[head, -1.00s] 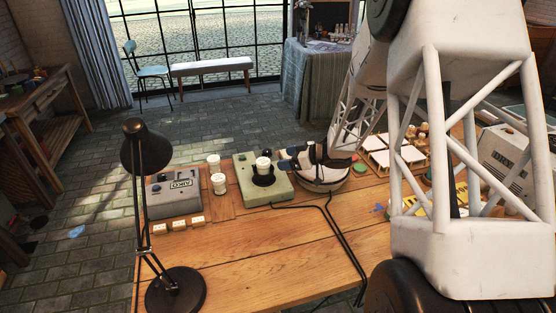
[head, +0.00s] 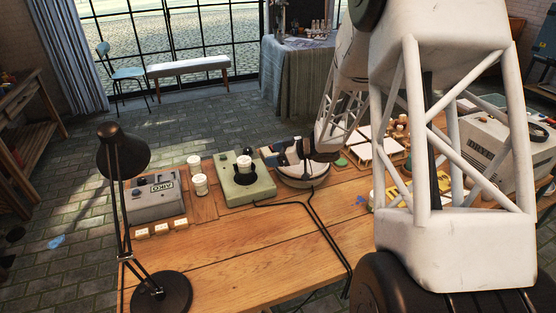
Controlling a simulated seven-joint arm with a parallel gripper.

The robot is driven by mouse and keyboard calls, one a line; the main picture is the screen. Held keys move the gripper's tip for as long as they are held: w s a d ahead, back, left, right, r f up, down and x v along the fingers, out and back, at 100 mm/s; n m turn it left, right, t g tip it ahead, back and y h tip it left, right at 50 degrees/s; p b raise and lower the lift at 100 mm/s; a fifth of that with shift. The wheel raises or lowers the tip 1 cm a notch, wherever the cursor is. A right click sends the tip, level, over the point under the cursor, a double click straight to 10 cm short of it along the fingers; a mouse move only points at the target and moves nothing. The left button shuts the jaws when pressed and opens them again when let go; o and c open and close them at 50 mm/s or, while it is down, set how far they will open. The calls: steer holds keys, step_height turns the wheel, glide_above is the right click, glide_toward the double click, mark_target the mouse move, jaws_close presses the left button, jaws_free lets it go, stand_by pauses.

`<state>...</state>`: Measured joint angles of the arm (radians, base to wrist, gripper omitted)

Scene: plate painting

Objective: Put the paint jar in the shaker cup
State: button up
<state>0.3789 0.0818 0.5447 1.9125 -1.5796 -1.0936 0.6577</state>
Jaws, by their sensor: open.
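A white paint jar (head: 244,163) stands upright at the black shaker cup (head: 243,179) on the green shaker machine (head: 262,187). The cup's dark rim shows below the jar; I cannot tell how deep the jar sits. My gripper (head: 269,156) is open, just right of this jar and apart from it, over the left part of the round turntable. Its fingers are small in view, and nothing shows between them. Two more white jars, a rear one (head: 194,162) and a front one (head: 201,185), stand left of the machine.
A grey box (head: 155,202) with small white-topped blocks (head: 160,229) stands at the left. A black lamp (head: 123,155) rises in front. The round turntable (head: 303,180) is right of the shaker. Black cables cross the table (head: 240,255), whose front middle is otherwise clear.

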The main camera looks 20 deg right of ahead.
steer(key=s+r+m+t+h, duration=0.2)
steer(key=s+r+m+h, duration=0.15)
steer(key=r+h, duration=0.4)
steer(key=s+r+m+t+h, duration=0.1)
steer(key=s+r+m+h, duration=0.3)
steer(key=r, duration=0.6)
steer(key=s+a+m+g, duration=0.1)
steer(key=s+a+g, duration=0.2)
steer(key=s, duration=0.8)
steer(key=s+a+r+m+g, duration=0.1)
steer(key=s+a, duration=0.3)
steer(key=s, duration=0.8)
steer(key=s+a+m+g, duration=0.1)
steer(key=s+a+g, duration=0.3)
steer(key=s, duration=0.7)
steer(key=shift+s+r+g+y, duration=0.15)
steer(key=shift+g+y, duration=0.15)
steer(key=shift+y, duration=0.15)
